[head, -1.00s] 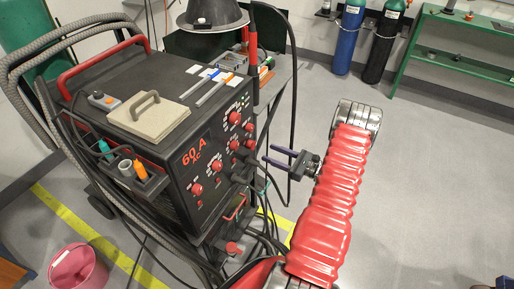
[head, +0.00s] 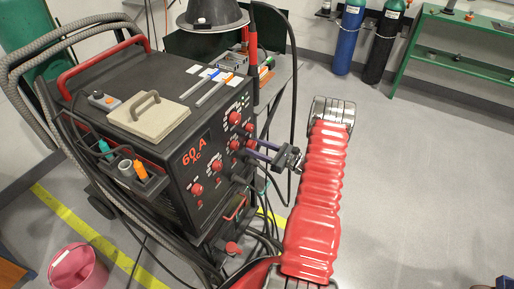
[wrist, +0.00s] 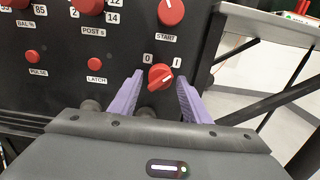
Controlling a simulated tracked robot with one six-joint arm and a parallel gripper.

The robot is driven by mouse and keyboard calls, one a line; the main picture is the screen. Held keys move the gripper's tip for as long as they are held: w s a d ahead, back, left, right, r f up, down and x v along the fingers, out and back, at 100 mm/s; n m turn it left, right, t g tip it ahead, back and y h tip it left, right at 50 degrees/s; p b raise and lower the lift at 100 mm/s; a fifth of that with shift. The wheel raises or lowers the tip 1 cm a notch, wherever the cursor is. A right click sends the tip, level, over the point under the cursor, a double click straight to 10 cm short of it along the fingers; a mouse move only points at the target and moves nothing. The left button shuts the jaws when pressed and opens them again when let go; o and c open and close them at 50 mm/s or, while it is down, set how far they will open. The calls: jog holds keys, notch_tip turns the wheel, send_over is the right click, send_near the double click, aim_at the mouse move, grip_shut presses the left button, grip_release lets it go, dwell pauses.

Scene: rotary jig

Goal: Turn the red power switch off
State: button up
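The red power switch (wrist: 160,77) is a round red knob on the dark front panel of the welding machine (head: 190,150). In the wrist view it sits below the marks 0 and I, and its white line slants up and right toward the I. My gripper (wrist: 160,88) is open, with one purple finger on each side of the switch. I cannot tell whether either finger touches it. In the head view my gripper (head: 251,147) reaches the right part of the panel, and the switch is hard to make out there.
The red START knob (wrist: 171,12) is just above the switch, with the LATCH button (wrist: 97,64) to the left. Black cables hang around the machine's front. A pink bucket (head: 77,268) stands at lower left. The floor at right is clear.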

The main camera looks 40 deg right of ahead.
jog(key=c, duration=0.7)
jog(key=shift+d, duration=0.15)
jog(key=shift+c, duration=0.9)
jog(key=shift+n, duration=8.9)
jog(key=shift+a+f, duration=0.1)
jog(key=shift+a, duration=0.1)
